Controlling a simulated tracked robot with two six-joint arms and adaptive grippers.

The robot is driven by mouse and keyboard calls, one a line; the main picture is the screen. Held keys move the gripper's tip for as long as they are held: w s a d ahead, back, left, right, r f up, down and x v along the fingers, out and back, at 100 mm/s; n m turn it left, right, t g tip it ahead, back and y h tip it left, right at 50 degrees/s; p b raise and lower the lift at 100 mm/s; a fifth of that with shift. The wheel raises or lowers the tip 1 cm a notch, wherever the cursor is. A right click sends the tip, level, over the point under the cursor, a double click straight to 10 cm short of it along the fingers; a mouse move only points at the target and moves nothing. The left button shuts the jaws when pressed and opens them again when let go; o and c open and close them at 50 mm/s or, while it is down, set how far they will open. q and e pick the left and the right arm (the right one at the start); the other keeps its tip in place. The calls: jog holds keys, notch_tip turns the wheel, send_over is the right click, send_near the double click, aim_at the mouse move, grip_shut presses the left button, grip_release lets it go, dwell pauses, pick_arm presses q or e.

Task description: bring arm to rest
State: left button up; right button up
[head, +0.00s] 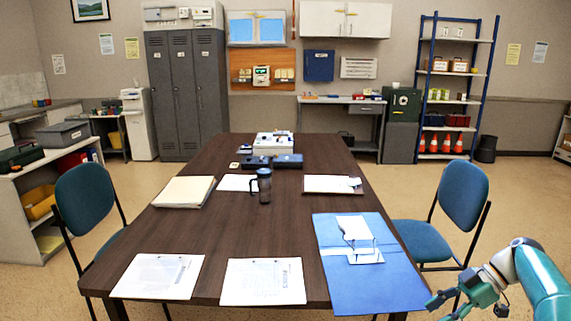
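My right arm comes in from the lower right edge of the head view, and its teal and grey forearm is raised beside the table (215,230). My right gripper (436,304) points left, just off the table's right front corner and close to the blue folder (388,285). No object shows in it, and the spacing of its fingers is too small to tell. My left gripper and arm are not in the picture.
The open blue folder holds papers and a metal clip. Loose papers (263,282), a dark mug (264,186) and a folder stack (184,192) lie on the table. Teal chairs stand left (88,205) and right (460,200); the right one is near my arm.

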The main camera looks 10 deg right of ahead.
jog(key=s+a+f+m+g+h+p, duration=0.1)
jog(key=a+f+m+h, duration=0.1)
jog(key=a+f+m, duration=0.55)
jog(key=s+a+f+m+h+p, duration=0.1)
jog(key=a+f+m, duration=0.2)
jog(key=a+f, duration=0.8)
jog(key=s+a+f+m+h+p, duration=0.1)
jog(key=s+a+f+m, duration=0.1)
jog(key=s, duration=0.5)
jog(key=s+a+f+m, duration=0.2)
jog(key=s+a+f, duration=0.1)
jog(key=s+a, duration=0.2)
jog(key=s+a+f+m+h+p, duration=0.1)
jog(key=s+a+f+m, duration=0.1)
jog(key=s, duration=0.7)
jog(key=shift+s+a+f+t+h+p, duration=0.2)
jog(key=shift+a+t+h+p, duration=0.1)
jog(key=shift+a, duration=0.6)
jog(key=shift+c, duration=1)
jog(key=shift+w, duration=0.1)
